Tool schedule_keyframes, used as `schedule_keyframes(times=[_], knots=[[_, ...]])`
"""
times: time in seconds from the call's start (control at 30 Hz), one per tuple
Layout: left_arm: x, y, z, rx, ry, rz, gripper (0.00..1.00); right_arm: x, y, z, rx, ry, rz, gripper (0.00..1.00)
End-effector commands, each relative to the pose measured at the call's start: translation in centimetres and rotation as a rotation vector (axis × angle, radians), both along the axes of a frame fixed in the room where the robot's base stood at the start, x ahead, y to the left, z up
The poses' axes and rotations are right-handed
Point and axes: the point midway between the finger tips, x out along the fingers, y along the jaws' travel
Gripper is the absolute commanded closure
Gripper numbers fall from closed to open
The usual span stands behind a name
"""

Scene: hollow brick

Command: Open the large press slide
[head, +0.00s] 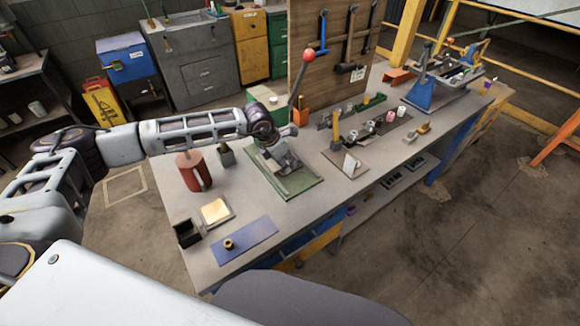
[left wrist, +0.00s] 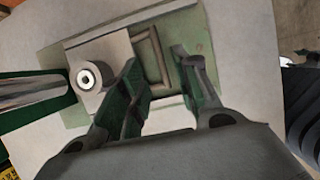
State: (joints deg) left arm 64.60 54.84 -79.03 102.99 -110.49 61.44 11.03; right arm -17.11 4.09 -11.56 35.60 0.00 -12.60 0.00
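The large press stands on a green base plate (head: 298,187) near the middle of the workbench. A long lever with a red ball knob (head: 309,55) rises above it. My left gripper (head: 281,145) reaches in from the left over the press and hides part of it. In the left wrist view, its fingers (left wrist: 160,62) are apart, with a grey metal part with a rectangular recess (left wrist: 152,58), probably the slide, beyond and between them. I cannot tell whether the fingers touch it. A pale round fitting (left wrist: 88,78) lies left of the fingers. My right gripper is out of view.
On the bench (head: 240,258) stand a red-brown cylinder (head: 193,172), a small black box (head: 187,233), a tray with a yellowish block (head: 214,211) and a blue mat (head: 244,241). A wooden tool board (head: 330,65) rises behind. Small tools and a blue press (head: 420,92) stand farther right.

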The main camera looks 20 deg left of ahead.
Motion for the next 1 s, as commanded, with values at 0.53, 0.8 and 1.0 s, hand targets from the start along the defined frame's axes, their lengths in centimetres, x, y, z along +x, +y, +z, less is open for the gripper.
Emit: schedule_keyframes(times=[0.53, 0.8, 1.0], knots=[[1.4, -1.1, -4.2, 0.0, -0.002, -0.001, 0.68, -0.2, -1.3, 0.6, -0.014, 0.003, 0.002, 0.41], [1.4, -1.1, -4.3, 0.0, -0.002, -0.001, 0.68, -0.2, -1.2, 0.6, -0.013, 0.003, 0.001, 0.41], [1.4, -1.1, -4.2, 0.0, -0.002, -0.001, 0.93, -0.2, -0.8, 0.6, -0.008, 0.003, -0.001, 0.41]])
